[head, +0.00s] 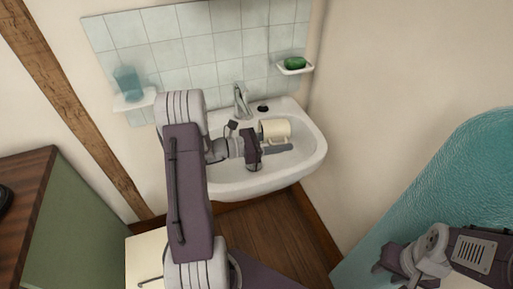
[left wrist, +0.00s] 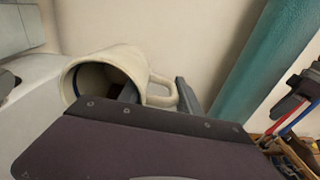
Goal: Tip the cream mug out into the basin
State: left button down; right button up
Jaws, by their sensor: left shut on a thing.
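The cream mug (head: 275,129) is tipped on its side above the basin (head: 236,185), its body pointing left and right in the head view.
A chrome tap (head: 241,100) stands at the basin's back, close to the mug. A soap dish (head: 294,68) with green soap and a shelf (head: 135,101) with a teal cup (head: 128,82) are on the wall. A teal surface (head: 450,190) fills the right.

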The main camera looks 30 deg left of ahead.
pick_arm(q)
jog(key=shift+s+a+r+t+h+b, duration=0.1)
jog(key=shift+r+t+h+b, duration=0.05)
jog(key=shift+t+h+b, duration=0.3)
